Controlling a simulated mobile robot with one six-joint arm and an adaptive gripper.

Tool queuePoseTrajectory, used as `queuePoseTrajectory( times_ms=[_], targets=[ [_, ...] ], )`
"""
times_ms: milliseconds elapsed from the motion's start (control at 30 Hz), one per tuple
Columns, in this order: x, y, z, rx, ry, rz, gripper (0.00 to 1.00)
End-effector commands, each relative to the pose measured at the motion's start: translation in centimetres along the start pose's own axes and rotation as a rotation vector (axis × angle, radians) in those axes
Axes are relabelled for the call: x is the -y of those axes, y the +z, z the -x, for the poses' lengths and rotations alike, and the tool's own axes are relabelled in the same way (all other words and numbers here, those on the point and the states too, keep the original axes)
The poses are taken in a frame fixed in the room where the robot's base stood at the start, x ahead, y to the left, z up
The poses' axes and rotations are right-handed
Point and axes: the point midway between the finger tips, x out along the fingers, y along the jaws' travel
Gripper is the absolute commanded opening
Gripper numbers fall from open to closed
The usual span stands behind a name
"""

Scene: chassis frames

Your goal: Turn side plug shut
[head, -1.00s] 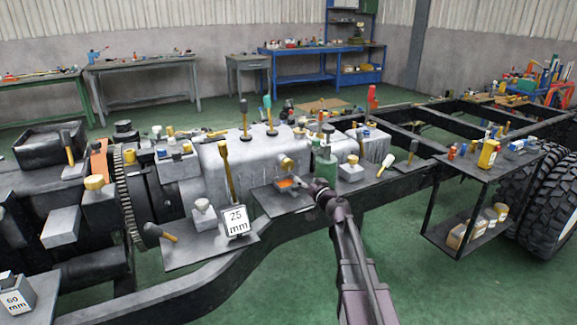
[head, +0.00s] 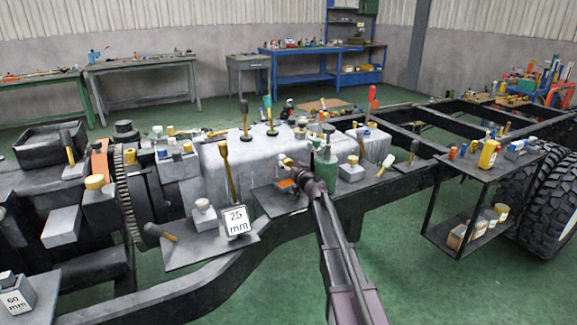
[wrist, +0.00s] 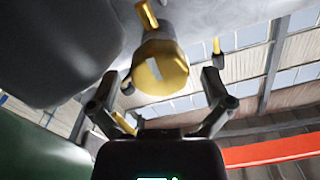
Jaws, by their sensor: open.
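The side plug (wrist: 160,65) is a yellow round knob with a pale bar across its face. In the wrist view it lies between the two fingers of my gripper (wrist: 161,80). The fingers stand apart, one on each side, with visible space between them and the plug. In the head view my gripper (head: 287,163) is at the near side of the grey tank (head: 212,172).
A green bottle (head: 325,170) stands close to the right of my arm. A yellow-handled tool (head: 226,172) and a "25 mm" sign (head: 238,221) stand to the left. A small dark shelf (head: 275,202) lies below my gripper. In the wrist view a red bar (wrist: 270,152) crosses the right.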

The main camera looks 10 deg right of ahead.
Motion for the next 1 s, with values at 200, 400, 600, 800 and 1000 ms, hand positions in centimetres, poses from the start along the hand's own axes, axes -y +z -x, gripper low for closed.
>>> queuePoseTrajectory(
  times_ms=[200,400,600,800,1000],
  targets=[
    [-0.02,-0.01,-0.57,0.000,0.000,0.000,1.00],
    [-0.03,-0.01,-0.54,0.000,0.000,0.000,1.00],
    [-0.04,-0.02,-0.52,0.000,0.000,0.000,0.47],
    [-0.05,-0.02,-0.55,0.000,0.000,0.000,0.18],
    [-0.05,-0.02,-0.58,0.000,0.000,-0.013,0.18]
  ],
)
